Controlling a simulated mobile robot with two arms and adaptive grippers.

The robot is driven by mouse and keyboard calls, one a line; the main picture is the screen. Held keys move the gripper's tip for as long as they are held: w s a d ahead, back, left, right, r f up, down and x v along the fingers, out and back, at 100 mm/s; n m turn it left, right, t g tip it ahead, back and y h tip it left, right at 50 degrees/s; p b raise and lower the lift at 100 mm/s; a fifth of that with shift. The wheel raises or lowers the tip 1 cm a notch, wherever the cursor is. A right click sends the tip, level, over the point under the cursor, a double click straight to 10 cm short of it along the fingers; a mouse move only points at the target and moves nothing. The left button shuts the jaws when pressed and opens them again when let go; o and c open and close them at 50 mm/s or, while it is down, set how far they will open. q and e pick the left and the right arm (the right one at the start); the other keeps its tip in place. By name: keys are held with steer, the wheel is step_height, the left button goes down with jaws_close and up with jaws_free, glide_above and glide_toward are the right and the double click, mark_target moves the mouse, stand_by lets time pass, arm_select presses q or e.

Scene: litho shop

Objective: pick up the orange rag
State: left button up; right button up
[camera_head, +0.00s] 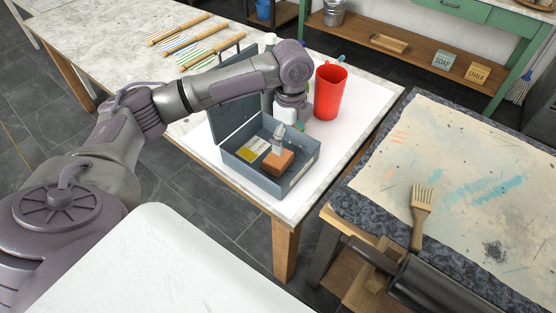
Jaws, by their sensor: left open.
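The orange rag (279,164) looks like a small, folded, block-shaped orange-brown piece. It lies inside an open blue-grey box (237,174) on the near end of the long table. My left gripper (278,147) points down into the box, with its fingertips at the rag's upper edge. It is open; I cannot tell whether the fingers touch the rag or stand around it. The gripper covers part of the rag's far side. My right gripper is not in view.
A yellow-labelled item (252,149) lies in the box beside the rag. The box's raised lid (236,118) stands on its far-left side. A red cup (329,92) stands behind the box. Bundled sticks (190,42) lie farther back. A brush (421,209) lies on the right-hand table.

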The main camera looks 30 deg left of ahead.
arm_select(q)
steer(key=a+r, duration=0.3)
glide_above(278, 158)
steer(key=f, duration=0.8)
steer(key=shift+w+d+f, duration=0.1)
steer(key=shift+w+d, duration=0.15)
steer(key=shift+s+a+f+p, duration=0.15)
steer(key=shift+f+p, duration=0.15)
steer(key=shift+f, duration=1.05)
steer(key=shift+a+f+p, duration=0.15)
steer(key=shift+f+p, duration=0.15)
steer(key=shift+f, duration=1.05)
steer(key=c, duration=0.8)
